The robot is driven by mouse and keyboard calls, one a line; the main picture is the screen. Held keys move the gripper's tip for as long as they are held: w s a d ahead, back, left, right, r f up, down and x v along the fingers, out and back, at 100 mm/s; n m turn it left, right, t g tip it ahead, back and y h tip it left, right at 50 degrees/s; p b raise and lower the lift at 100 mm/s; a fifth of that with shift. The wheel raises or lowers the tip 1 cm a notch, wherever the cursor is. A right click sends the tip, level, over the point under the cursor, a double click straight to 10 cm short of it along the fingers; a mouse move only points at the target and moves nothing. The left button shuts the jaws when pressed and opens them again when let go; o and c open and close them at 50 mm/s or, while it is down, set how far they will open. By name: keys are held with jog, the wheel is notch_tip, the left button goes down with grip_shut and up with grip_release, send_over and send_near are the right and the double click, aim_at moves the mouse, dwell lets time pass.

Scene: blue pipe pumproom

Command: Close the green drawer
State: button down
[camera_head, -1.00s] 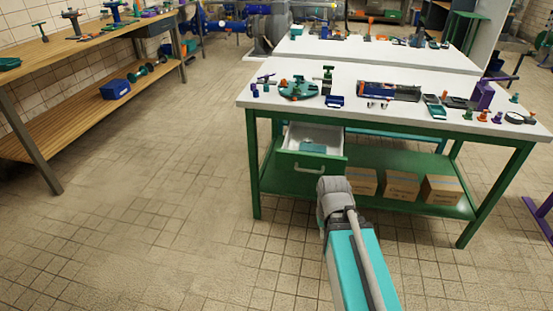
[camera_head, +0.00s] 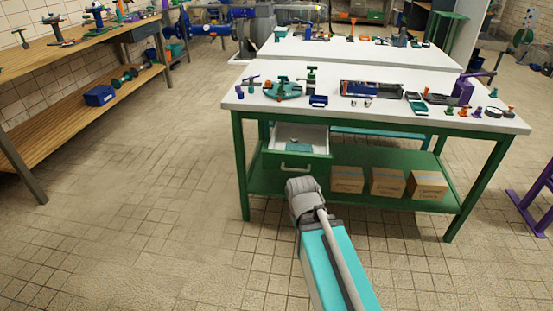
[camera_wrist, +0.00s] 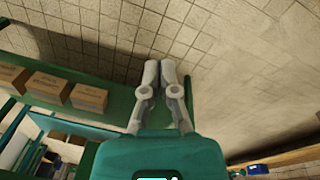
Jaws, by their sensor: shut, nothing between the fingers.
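The green drawer (camera_head: 297,162) hangs under the left part of the white-topped green workbench (camera_head: 350,112). It is pulled open, with its white inside and a teal item (camera_head: 298,147) in it showing. Its front has a pale bar handle (camera_head: 296,167). My arm reaches toward the drawer from the front, and its grey wrist is just below and in front of the drawer front. The gripper itself is hidden in the head view. In the wrist view my gripper (camera_wrist: 161,65) is shut and empty, with its fingers together. I cannot tell whether it touches the drawer.
Several cardboard boxes (camera_head: 388,182) stand on the bench's green lower shelf (camera_head: 270,183), right of the drawer. Tools and small parts cover the bench top. A wooden bench (camera_head: 70,50) stands at the left. The tiled floor between the benches is clear.

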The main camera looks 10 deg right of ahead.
aim_at(274, 153)
jog(key=w+d+r+n+t+h+b, duration=0.1)
jog(key=w+r+n+t+h+b, duration=0.1)
jog(key=w+n+t+h+b, duration=0.8)
jog(key=w+a+r+n+t+y, duration=0.2)
jog(key=a+n, duration=0.3)
jog(key=n, duration=0.5)
jog(key=w+a+r+n+t+y+b, duration=0.1)
jog(key=w+a+r+n+t+y, duration=0.2)
jog(key=n, duration=0.8)
jog(key=shift+w+a+t+y, duration=0.35)
jog(key=shift+a+t, duration=0.45)
jog(key=shift+a, duration=0.25)
jog(key=shift+w, duration=0.1)
jog(key=x, duration=1.3)
jog(key=shift+w+d+r, duration=0.1)
jog(key=shift+w+d, duration=0.05)
jog(key=shift+d, duration=0.05)
jog(key=shift+w+d, duration=0.1)
jog(key=shift+w, duration=0.1)
